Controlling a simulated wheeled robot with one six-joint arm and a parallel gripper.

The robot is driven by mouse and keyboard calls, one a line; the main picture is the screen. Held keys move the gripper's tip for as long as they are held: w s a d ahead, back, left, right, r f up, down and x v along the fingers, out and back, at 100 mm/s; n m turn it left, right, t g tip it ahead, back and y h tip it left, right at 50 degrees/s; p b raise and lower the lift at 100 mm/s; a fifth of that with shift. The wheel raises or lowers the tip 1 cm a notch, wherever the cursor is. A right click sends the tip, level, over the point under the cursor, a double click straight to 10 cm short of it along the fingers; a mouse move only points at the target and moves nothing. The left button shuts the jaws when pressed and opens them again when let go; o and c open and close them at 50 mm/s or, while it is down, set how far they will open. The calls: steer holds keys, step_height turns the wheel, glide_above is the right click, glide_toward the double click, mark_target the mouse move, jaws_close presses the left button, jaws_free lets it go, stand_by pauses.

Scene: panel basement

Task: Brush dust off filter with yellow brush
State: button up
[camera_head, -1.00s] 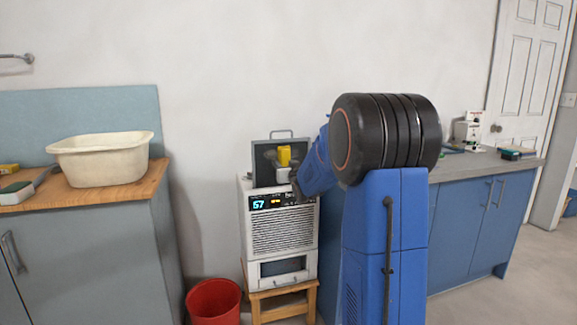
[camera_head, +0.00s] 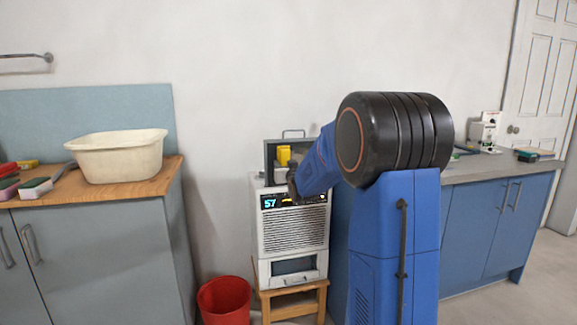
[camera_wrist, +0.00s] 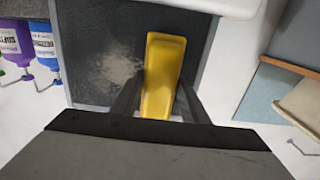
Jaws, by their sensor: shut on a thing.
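The yellow brush (camera_wrist: 162,75) is between the fingers of my gripper (camera_wrist: 158,95), which is shut on it. In the wrist view it lies over the dark filter (camera_wrist: 95,40), right of a pale dusty patch on the filter face. I cannot tell whether the brush touches the filter. In the head view the yellow brush (camera_head: 284,155) shows in front of the dark filter (camera_head: 271,152), which stands upright with a handle on top of the white unit (camera_head: 292,235). My arm hides the filter's right part.
The white unit has a lit "57" display and stands on a wooden stool (camera_head: 291,302). A red bucket (camera_head: 224,302) is on the floor to its left. A cream basin (camera_head: 117,158) stands on the left counter.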

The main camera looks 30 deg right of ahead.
mark_target(278, 159)
steer(key=shift+w+a, duration=0.15)
steer(key=shift+a, duration=0.45)
steer(key=shift+w+a, duration=0.15)
steer(key=shift+a, duration=0.45)
steer(key=shift+w+r, duration=0.1)
steer(key=shift+r, duration=0.8)
steer(key=shift+s+d+r, duration=0.1)
steer(key=shift+s+d, duration=0.1)
steer(key=shift+d, duration=0.45)
steer(key=shift+s+d, duration=0.2)
steer(key=shift+d, duration=0.4)
steer(key=shift+s+d+r, duration=0.1)
steer(key=shift+s+d, duration=0.1)
steer(key=shift+d, duration=0.45)
steer(key=shift+c, duration=0.4)
steer(key=s+d, duration=0.3)
steer(key=d, duration=0.8)
steer(key=shift+f, duration=0.1)
steer(key=v, duration=0.6)
steer(key=shift+v, duration=1.5)
